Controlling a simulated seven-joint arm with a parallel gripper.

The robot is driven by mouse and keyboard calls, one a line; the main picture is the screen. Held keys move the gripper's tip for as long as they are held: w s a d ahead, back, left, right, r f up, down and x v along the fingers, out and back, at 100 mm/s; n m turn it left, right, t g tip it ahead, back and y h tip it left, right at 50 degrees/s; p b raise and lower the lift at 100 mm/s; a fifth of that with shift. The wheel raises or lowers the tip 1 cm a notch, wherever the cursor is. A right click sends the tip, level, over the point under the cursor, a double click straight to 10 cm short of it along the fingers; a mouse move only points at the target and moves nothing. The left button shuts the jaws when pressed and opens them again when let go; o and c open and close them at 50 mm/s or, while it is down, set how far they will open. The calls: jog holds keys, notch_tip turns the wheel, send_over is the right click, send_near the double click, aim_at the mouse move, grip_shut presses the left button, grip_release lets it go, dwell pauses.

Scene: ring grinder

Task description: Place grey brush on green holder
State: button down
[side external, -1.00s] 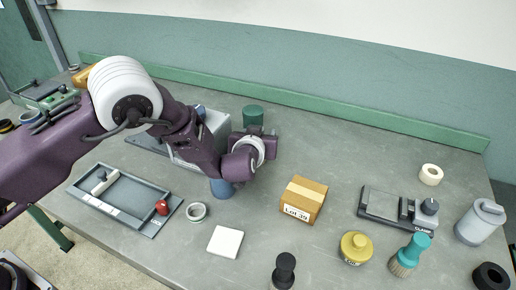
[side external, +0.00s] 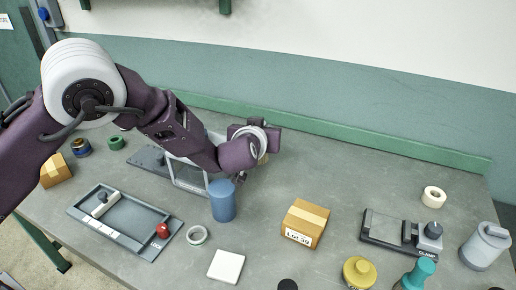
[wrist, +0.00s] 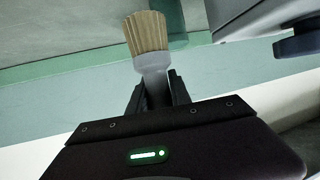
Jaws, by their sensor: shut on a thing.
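My gripper (wrist: 158,92) is shut on the grey brush (wrist: 153,62), seen in the wrist view. The brush has a pale grey handle between the fingers and tan bristles pointing away from the palm. In the side external view my gripper (side external: 258,160) is above the back middle of the table, and a small tan bit of the bristles shows beside it.
A grey machine (side external: 190,176) stands beside my gripper, with a blue cylinder (side external: 222,203) in front. A cardboard box (side external: 305,223) is to the right, a clamp (side external: 402,233) farther right. A shallow tray (side external: 125,220) lies front left. The table behind the box is clear.

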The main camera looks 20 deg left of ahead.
notch_tip(320, 180, up, 10)
jog(key=w+a+n+g+y, duration=0.25)
jog(key=a+n+y, duration=0.25)
jog(key=a, duration=2.5)
jog(key=s+a+n+g+y, duration=0.2)
jog(key=s+a, duration=0.2)
jog(key=a, duration=0.8)
jog(key=s+a+n+g+y, duration=0.1)
jog(key=s+a, duration=0.2)
jog(key=a, duration=0.8)
notch_tip(320, 180, down, 15)
jog(key=shift+s+a+f, duration=0.15)
jog(key=shift+s+a, duration=0.15)
jog(key=shift+s, duration=0.05)
jog(key=shift+f, duration=0.15)
jog(key=c, duration=1.2)
grip_release()
